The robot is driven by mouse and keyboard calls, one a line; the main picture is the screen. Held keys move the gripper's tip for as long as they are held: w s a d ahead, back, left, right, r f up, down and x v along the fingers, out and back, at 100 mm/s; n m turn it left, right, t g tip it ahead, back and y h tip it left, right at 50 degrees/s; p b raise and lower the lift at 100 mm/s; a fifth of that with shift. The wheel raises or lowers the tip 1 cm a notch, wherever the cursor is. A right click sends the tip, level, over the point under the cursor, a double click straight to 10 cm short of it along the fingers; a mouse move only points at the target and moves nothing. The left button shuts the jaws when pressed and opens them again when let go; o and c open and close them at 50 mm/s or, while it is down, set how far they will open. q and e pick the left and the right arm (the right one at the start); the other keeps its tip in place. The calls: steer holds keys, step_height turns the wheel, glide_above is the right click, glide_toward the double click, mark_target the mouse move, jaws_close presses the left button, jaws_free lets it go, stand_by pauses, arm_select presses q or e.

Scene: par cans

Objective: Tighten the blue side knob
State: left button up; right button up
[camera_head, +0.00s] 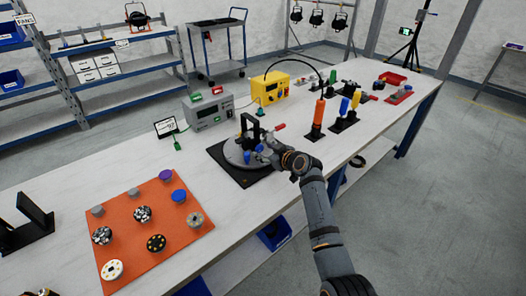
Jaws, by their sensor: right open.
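A round grey turntable (232,154) lies on a black mat (248,181) at the middle of the white table. A black upright bracket (249,124) stands on it. A blue knob (247,157) shows low on its near side, with another small blue part close to my gripper. A red handle (279,127) sticks out to the right. My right gripper (266,152) is open at the right side of the turntable, close to the blue parts; whether it touches them I cannot tell. A dark piece at the bottom left edge may be my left gripper (40,292), mostly cut off.
An orange mat (128,262) with several round knobs lies at the left. A grey power unit (207,111) and a yellow one (270,88) stand behind the turntable. Orange, blue and yellow-handled tools stand to the right. A black bracket (28,225) stands far left.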

steer(key=shift+w+a+f, duration=0.15)
steer(key=shift+w+a, duration=0.05)
steer(key=shift+w, duration=0.1)
steer(key=shift+w+a+f, duration=0.1)
steer(key=shift+w, duration=0.05)
jaws_close()
arm_select(q)
steer(key=shift+s+f, duration=0.15)
steer(key=shift+s, duration=0.2)
arm_select(e)
steer(key=shift+w+f+m+g+y+b, duration=0.1)
steer(key=shift+m+g+y+b, duration=0.6)
steer(key=shift+m, duration=0.5)
arm_select(q)
steer(key=shift+w+f+b, duration=0.1)
steer(key=shift+f+b, duration=0.6)
steer(key=shift+f, duration=0.65)
arm_select(e)
steer(key=shift+m+y, duration=0.7)
steer(key=shift+m, duration=0.4)
